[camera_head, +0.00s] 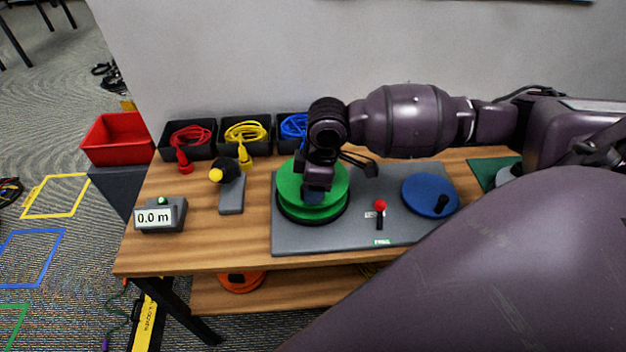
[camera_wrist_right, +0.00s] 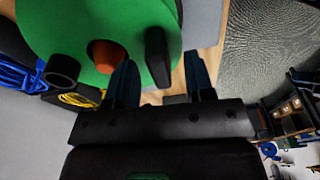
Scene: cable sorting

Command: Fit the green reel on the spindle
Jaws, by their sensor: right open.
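The green reel (camera_head: 326,205) lies flat at the left of the grey board (camera_head: 385,240), over a dark round base. In the right wrist view the reel (camera_wrist_right: 65,25) has an orange-brown round tip (camera_wrist_right: 105,56) showing in its central hole, probably the spindle. My right gripper (camera_head: 316,192) is over the reel in the head view and covers its middle. In the wrist view the right gripper (camera_wrist_right: 160,62) is open, with a black peg (camera_wrist_right: 157,55) of the reel appearing between its fingers. I cannot tell whether they touch it. My left gripper is out of view.
A blue disc (camera_head: 420,197) with a black knob and a red-topped lever (camera_head: 380,206) stand on the board. Black bins with red, yellow (camera_head: 246,131) and blue cables line the back. A meter (camera_head: 160,216) sits at the left. A red bin (camera_head: 117,139) stands beyond the table.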

